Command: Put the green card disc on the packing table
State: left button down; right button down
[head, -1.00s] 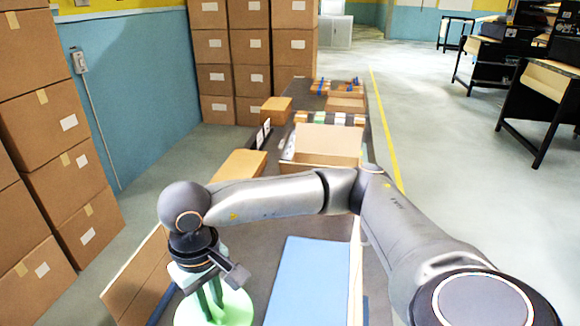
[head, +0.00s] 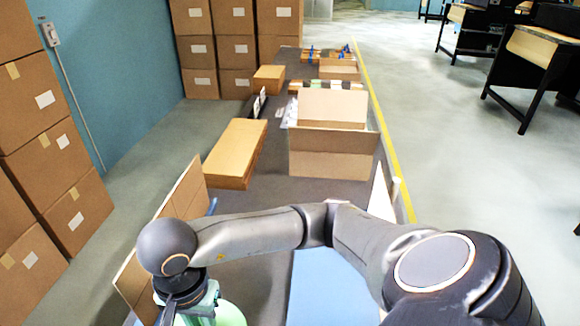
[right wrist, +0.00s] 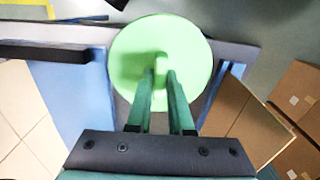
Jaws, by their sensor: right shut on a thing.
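The green card disc (right wrist: 190,55) is a round, light green plate with a raised grip piece at its middle. In the right wrist view my right gripper (right wrist: 161,75) is shut on that grip piece. In the head view the green card disc (head: 228,315) shows only in part at the bottom edge, below my right gripper (head: 188,318). The packing table (head: 262,212) has a dark top and runs away from me. I cannot tell whether the disc touches it. My left gripper is not in view.
A blue sheet (head: 330,290) lies on the table to the right of my gripper. An open carton (head: 332,160) and a closed brown box (head: 236,150) stand farther back. A cardboard panel (head: 165,235) leans at the left. Dark table top shows between them.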

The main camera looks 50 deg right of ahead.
jog(key=w+d+f, duration=0.2)
jog(key=w+f, duration=0.1)
jog(key=w+d+f+p, duration=0.1)
jog(key=w+d+f, duration=0.1)
jog(key=w, duration=0.2)
jog(key=w+d+f, duration=0.2)
jog(key=w+f, duration=0.1)
jog(key=w, duration=0.1)
jog(key=shift+w+d+f+p, duration=0.1)
jog(key=shift+d+f+p, duration=0.1)
jog(key=shift+f+p, duration=0.15)
jog(key=shift+w+d+f, duration=0.15)
jog(key=shift+w+f, duration=0.15)
jog(key=shift+f, duration=0.15)
notch_tip(320, 180, down, 3)
jog(key=shift+w+d+p, duration=0.1)
jog(key=shift+w+p, duration=0.05)
jog(key=shift+p, duration=0.25)
jog(key=shift+f, duration=0.2)
jog(key=shift+f, duration=0.1)
